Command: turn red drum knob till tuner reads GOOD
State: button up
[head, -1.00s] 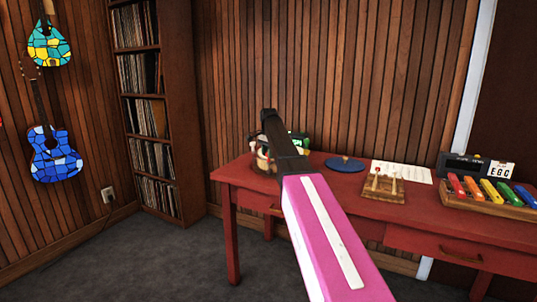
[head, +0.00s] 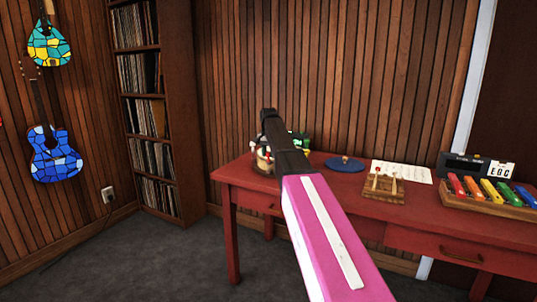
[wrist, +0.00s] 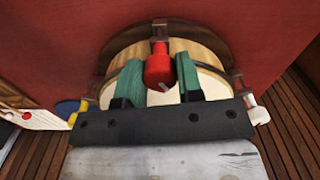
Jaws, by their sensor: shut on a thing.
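The red drum knob (wrist: 159,70) is at the drum's rim in the wrist view, with a white mark on its end. My gripper (wrist: 157,76) is shut on it, one green finger on each side. The drum (wrist: 205,52) has a pale head and wooden shell; a yellow knob (wrist: 73,118) and a white knob (wrist: 257,114) show at its sides. In the head view the drum (head: 262,161) stands on the red table, mostly hidden behind my arm. I see no clear GOOD.
The red table (head: 325,172) also holds a blue disc (head: 345,163), a paper sheet (head: 412,171), a wooden board (head: 383,190) with two mallets and a coloured xylophone (head: 490,192). A record shelf (head: 182,110) stands behind left; floor in front is clear.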

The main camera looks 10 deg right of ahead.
dwell(0.4)
jog(key=o, duration=0.9)
notch_tip(320, 180, up, 11)
jog(key=shift+f, duration=0.1)
